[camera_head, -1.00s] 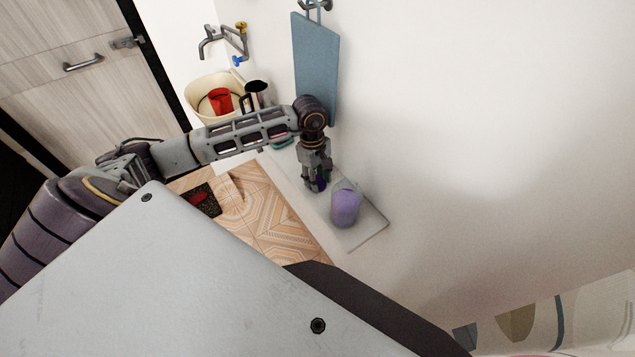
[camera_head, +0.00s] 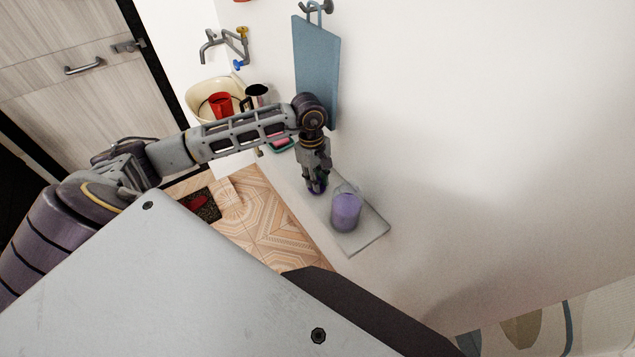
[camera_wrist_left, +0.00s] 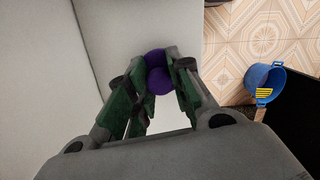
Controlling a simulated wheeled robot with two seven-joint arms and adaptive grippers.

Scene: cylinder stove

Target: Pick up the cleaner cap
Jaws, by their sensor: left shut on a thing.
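My left gripper (camera_head: 317,186) is over the narrow ledge, left of the clear jar with purple contents (camera_head: 346,212). It is shut on the purple cleaner cap (camera_wrist_left: 157,78), which shows as a dark purple rounded piece between the fingertips in the left wrist view. In the head view only a small part of the cap (camera_head: 318,188) shows below the fingers. I cannot tell whether the cap touches the ledge. The jar stands upright near the ledge's end. My right gripper is not in view.
The ledge (camera_head: 366,240) runs along the white wall. A blue board (camera_head: 316,70) hangs on the wall behind my arm. A blue bucket (camera_wrist_left: 264,82) stands on the tiled floor.

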